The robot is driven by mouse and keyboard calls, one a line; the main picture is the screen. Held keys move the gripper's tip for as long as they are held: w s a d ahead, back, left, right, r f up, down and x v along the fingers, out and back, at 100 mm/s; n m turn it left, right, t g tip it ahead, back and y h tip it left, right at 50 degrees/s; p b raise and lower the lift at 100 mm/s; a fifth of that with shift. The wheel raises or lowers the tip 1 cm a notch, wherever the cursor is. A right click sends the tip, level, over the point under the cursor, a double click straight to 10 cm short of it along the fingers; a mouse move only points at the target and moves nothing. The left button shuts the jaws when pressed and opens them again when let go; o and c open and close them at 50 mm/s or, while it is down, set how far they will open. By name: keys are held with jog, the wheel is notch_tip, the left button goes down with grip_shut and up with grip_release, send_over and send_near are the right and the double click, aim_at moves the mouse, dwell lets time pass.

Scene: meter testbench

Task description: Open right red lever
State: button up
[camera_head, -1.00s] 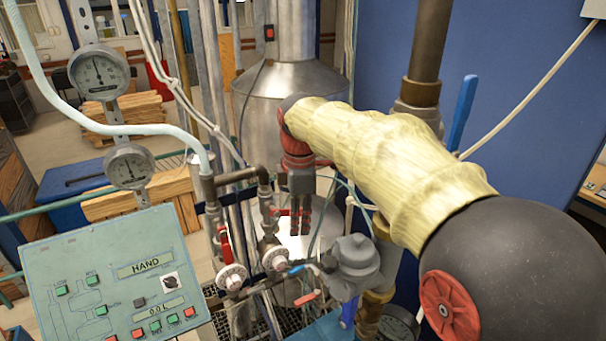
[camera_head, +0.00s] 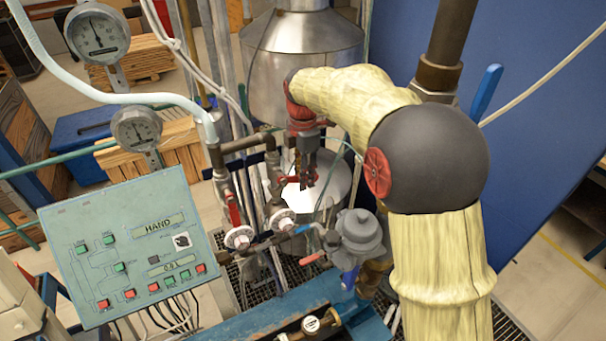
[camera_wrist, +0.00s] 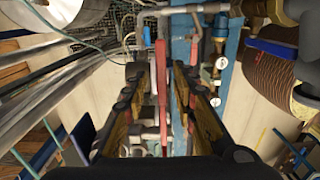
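The right red lever (camera_head: 285,181) stands on the pipework, just left of my gripper's fingers in the head view. The wrist view shows a long red lever (camera_wrist: 162,85) in the gap between the two fingers, with space on both sides. My gripper (camera_head: 307,172) points down and is open. It also shows in the wrist view (camera_wrist: 162,68). No firm contact with the lever is visible. The left red lever (camera_head: 233,208) stands along the neighbouring pipe, above a white round fitting.
A green control panel (camera_head: 135,245) stands at left, below two pressure gauges (camera_head: 97,35). A grey regulator (camera_head: 360,235) sits right of the levers. A steel tank (camera_head: 300,45) is behind. A blue lever (camera_head: 487,88) stands at right.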

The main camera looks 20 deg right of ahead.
jog(key=shift+s+d+f, duration=0.1)
jog(key=shift+d+f, duration=0.05)
jog(key=shift+c, duration=0.8)
grip_shut()
